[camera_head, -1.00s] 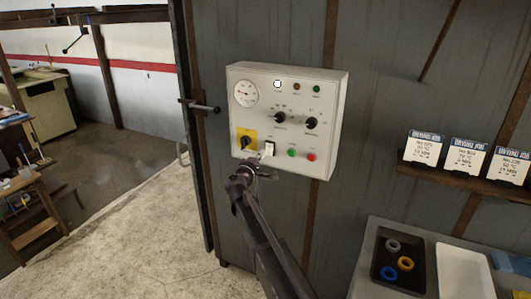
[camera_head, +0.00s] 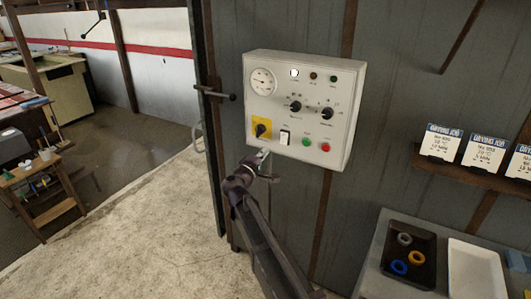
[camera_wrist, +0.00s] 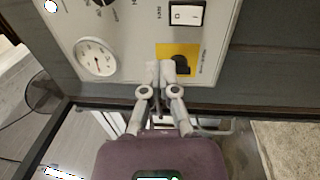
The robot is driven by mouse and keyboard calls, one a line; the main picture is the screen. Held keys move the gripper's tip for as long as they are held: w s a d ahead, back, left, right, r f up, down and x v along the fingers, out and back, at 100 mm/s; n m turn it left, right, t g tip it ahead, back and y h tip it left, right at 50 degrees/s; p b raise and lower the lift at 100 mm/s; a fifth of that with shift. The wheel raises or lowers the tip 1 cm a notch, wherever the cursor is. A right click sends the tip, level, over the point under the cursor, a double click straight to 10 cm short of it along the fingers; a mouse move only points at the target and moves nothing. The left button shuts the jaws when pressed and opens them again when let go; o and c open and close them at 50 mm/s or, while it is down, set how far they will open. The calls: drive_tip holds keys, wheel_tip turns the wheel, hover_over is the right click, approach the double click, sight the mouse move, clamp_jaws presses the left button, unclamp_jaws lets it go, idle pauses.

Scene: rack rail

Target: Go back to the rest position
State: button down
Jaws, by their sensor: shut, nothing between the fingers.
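My gripper (camera_head: 262,156) is in front of the lower left part of a white control panel (camera_head: 340,140) on the grey wall. In the wrist view my gripper (camera_wrist: 167,68) has its two fingertips together, with nothing between them. The fingertips overlap the edge of the yellow plate with a black rotary switch (camera_wrist: 182,63); I cannot tell whether they touch it. In the head view that switch (camera_head: 261,128) shows clear above the gripper, with a white rocker switch (camera_head: 285,137) to its right.
A door handle (camera_head: 222,95) sticks out left of the panel. At the lower right stand a black tray (camera_head: 416,279) with several rings and a white tray (camera_head: 474,270). Cards stand on a shelf (camera_head: 464,178) at right. The floor (camera_head: 150,225) at left is clear.

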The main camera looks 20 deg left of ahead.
drive_tip(key=d+f+m+g+h, duration=0.2)
drive_tip(key=d+f+m+g, duration=0.15)
drive_tip(key=d, duration=0.85)
drive_tip(key=d+f+m+g+h, duration=0.25)
drive_tip(key=d+f, duration=0.25)
drive_tip(key=d, duration=0.6)
drive_tip(key=d+f+m+g+h, duration=0.1)
drive_tip(key=d+f+m+g, duration=0.3)
drive_tip(key=d, duration=0.8)
drive_tip(key=s+d+f+m+g+y, duration=0.3)
drive_tip(key=s+d+f+g, duration=0.1)
drive_tip(key=s+d, duration=0.4)
drive_tip(key=s+d+f+m+g+y, duration=0.4)
drive_tip(key=s+d+g, duration=0.1)
drive_tip(key=s+d, duration=0.4)
drive_tip(key=shift+s, duration=1)
